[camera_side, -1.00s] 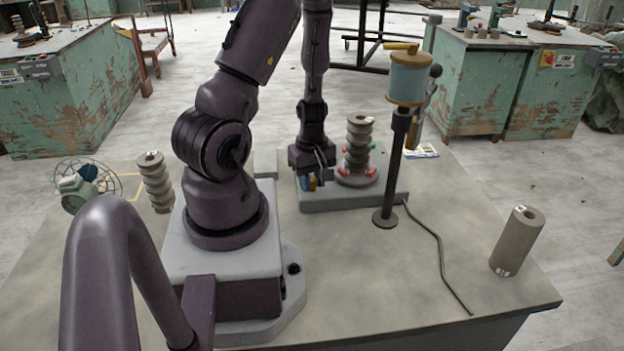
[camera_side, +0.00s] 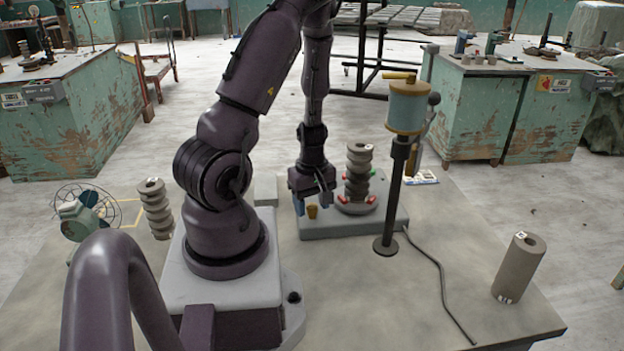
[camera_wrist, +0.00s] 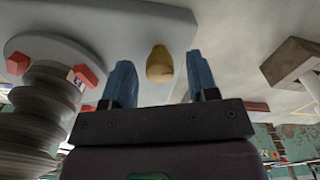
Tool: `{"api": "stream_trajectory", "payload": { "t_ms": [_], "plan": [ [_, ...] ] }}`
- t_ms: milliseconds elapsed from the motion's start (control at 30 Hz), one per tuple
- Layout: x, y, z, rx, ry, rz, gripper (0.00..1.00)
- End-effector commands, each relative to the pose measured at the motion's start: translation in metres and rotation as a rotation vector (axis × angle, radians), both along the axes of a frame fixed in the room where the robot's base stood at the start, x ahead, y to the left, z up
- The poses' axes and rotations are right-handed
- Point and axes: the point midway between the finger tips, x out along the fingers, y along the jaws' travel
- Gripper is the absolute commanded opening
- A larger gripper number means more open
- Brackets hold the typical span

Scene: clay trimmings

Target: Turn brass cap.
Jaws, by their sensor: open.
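The brass cap (camera_side: 312,212) stands on the grey base plate (camera_side: 345,228), left of the ribbed grey clay piece. It also shows in the wrist view (camera_wrist: 160,64), ahead of and between the blue fingertips, with clear gaps on both sides. My gripper (camera_side: 312,200) is open and empty, low over the left part of the base plate and close to the cap. Its two blue fingers also show in the wrist view (camera_wrist: 160,82). I cannot tell from these views how high the fingertips are above the cap.
The ribbed clay piece (camera_side: 358,175) stands close on the right, with red blocks (camera_side: 371,200) at its foot. A black post with a blue and yellow canister (camera_side: 408,108) stands farther right. A clay tube (camera_side: 518,268) and a fan (camera_side: 88,213) are on the table.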

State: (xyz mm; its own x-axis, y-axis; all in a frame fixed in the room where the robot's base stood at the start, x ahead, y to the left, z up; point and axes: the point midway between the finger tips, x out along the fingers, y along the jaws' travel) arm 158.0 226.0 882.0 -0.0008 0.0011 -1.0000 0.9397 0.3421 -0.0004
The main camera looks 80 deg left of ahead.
Motion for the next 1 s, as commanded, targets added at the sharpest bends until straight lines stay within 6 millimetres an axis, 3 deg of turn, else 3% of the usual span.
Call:
{"api": "stream_trajectory", "payload": {
  "t_ms": [533,700,1000],
  "plan": [
    [0.002,0.0,0.102,0.002,-0.007,-0.005,0.54],
    [0.001,0.0,0.116,0.0,-0.003,-0.001,0.54],
    [0.0,0.0,0.119,-0.001,0.0,0.0,0.54]
  ]
}}
